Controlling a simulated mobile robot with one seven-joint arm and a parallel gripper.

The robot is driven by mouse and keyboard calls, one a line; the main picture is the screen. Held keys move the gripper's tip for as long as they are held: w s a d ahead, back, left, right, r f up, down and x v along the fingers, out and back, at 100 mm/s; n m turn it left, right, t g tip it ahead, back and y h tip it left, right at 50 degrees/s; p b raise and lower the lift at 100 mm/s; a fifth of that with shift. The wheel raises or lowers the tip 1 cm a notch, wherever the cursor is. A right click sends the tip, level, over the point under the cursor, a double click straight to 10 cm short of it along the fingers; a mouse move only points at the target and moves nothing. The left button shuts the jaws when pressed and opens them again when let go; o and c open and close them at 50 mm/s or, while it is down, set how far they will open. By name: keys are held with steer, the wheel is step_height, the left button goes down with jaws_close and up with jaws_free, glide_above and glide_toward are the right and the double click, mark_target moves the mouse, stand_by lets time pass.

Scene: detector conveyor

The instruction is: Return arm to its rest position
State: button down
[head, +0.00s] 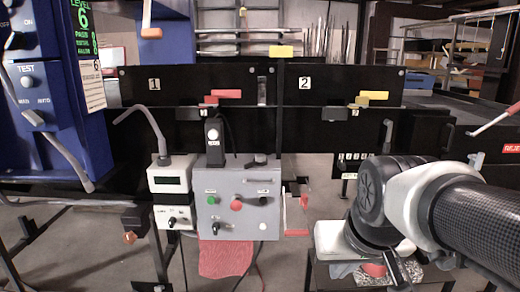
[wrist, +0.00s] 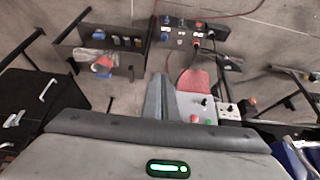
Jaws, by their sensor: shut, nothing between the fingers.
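My arm (head: 450,215) reaches in from the right edge of the head view, with a dark rounded joint and a white shell, and bends down at the lower right. My gripper (wrist: 160,80) shows in the wrist view as two grey fingers close together in the middle, with nothing held. The grey hand body with a green light fills the bottom of that view. In the head view I cannot make out the fingertips clearly. The arm hangs in front of the black conveyor frame, right of the grey control box (head: 238,213). The gripper appears apart from the things around it.
A white meter box (head: 171,176) stands left of the control box. A blue machine (head: 60,100) is at the left. Black panels marked 1 (head: 185,86) and 2 (head: 340,86) run behind. A low stand with small items lies below my arm. A red cloth-like piece (head: 225,258) hangs below the box.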

steer(key=s, duration=0.6)
step_height(320, 180, up, 23)
steer(key=p, duration=2.3)
steer(key=shift+s+r, duration=0.15)
steer(key=shift+s, duration=0.05)
